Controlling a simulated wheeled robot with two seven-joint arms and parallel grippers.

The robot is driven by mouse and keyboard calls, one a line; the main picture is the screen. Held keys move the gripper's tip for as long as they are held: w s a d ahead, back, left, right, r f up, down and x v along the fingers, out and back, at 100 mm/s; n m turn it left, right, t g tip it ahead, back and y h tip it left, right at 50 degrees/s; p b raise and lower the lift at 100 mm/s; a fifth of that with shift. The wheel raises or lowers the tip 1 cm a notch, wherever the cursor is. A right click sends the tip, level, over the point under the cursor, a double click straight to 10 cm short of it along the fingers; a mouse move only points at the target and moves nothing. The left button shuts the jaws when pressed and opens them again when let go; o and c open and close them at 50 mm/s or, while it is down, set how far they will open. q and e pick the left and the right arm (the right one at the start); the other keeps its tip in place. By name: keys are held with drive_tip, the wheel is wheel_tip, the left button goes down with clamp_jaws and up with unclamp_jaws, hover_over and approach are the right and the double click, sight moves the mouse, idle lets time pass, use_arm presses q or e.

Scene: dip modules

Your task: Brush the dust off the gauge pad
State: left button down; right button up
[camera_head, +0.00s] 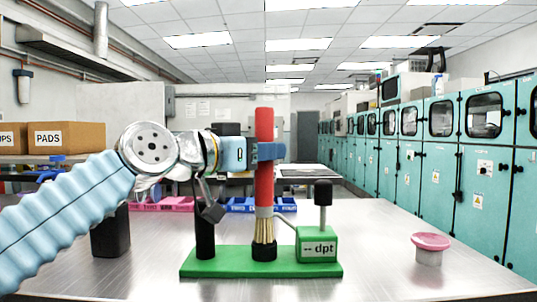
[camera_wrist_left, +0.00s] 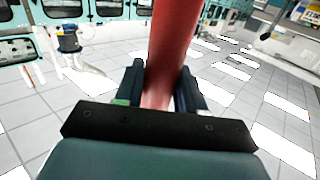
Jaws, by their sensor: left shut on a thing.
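A brush with a red handle (camera_head: 264,130) stands upright, its tan bristles (camera_head: 264,230) pointing down. My left gripper (camera_head: 266,152) is shut around the handle; the left wrist view shows the red handle (camera_wrist_left: 166,60) between its two dark fingers. The bristle tips meet the top of a short black round pad (camera_head: 264,252) on a green base (camera_head: 212,266). A green gauge box (camera_head: 318,246) reading "-- dpt" stands on the base's right end, with a thin arm toward the pad. No dust can be made out; the bristles cover the pad top. My right gripper is not in view.
A black post (camera_head: 205,238) stands at the base's left end. A dark block (camera_head: 110,235) stands farther left, behind my forearm. A pink-topped round holder (camera_head: 431,243) stands at right. Pink (camera_head: 170,204) and blue (camera_head: 240,205) bins lie behind. The metal table front is clear.

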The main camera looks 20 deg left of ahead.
use_arm(q)
drive_tip(key=shift+s+a+f+b, duration=0.1)
drive_tip(key=shift+a+b, duration=0.1)
drive_tip(key=shift+a, duration=0.2)
drive_tip(key=shift+s+a+f+b, duration=0.1)
drive_tip(key=shift+a+b, duration=0.1)
drive_tip(key=shift+a, duration=0.2)
drive_tip(key=shift+d, duration=0.1)
